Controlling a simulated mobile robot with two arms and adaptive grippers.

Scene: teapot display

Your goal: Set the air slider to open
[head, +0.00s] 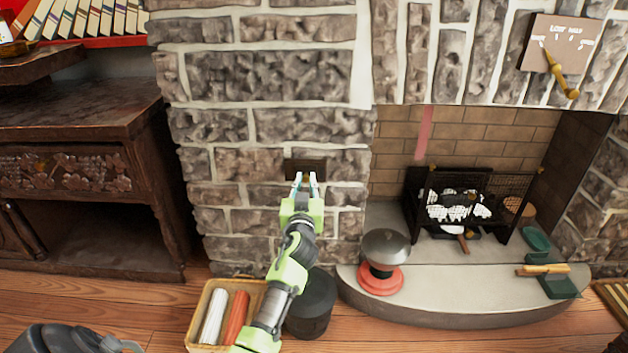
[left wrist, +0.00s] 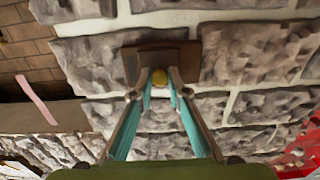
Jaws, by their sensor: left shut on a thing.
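The air slider is a small dark plate (head: 305,165) set in the stone wall left of the fireplace opening. The fingers hide part of the plate and knob in the head view. No open or closed marking is readable on the plate. My right gripper is not in view.
A brown lever plate (head: 560,45) with a brass handle is on the wall at upper right. The hearth (head: 440,280) holds a grate (head: 465,205) and a dark pot-like object (head: 386,250). A basket (head: 199,318) and black bin (head: 312,305) stand below my left arm. A wooden cabinet (head: 80,110) is left.

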